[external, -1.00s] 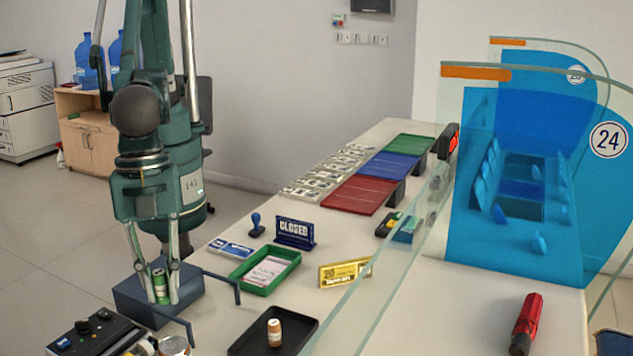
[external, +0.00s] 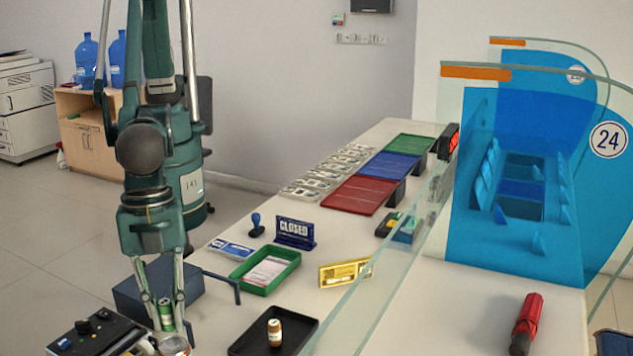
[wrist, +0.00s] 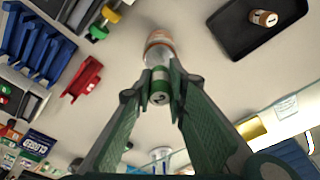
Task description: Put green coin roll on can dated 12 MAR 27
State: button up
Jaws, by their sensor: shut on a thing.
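My gripper (external: 168,320) is shut on the green coin roll (external: 166,311), which stands roughly upright between the fingertips. In the wrist view the green roll (wrist: 160,86) shows between the two fingers (wrist: 150,92). A metallic can (external: 175,346) stands just below the roll, at the picture's bottom edge. In the wrist view the can (wrist: 159,52) shows directly past the roll, which overlaps it. I cannot tell whether the roll touches the can. No date is legible on the can.
A black tray (external: 240,349) holding an orange-brown roll (external: 274,332) lies right of the can. A green tray (external: 250,285) with paper is behind. A dark blue box (external: 130,296) stands behind my gripper; a black control panel (external: 90,340) is at left.

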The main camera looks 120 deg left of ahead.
aim_at(170, 329)
jog(key=shift+f, duration=1.85)
jog(key=shift+f, duration=0.2)
jog(key=o, duration=0.9)
jog(key=shift+o, duration=0.2)
jog(key=shift+r, duration=0.15)
notch_tip(170, 329, up, 12)
jog(key=s+a, duration=0.1)
jog(key=shift+s+a, duration=0.15)
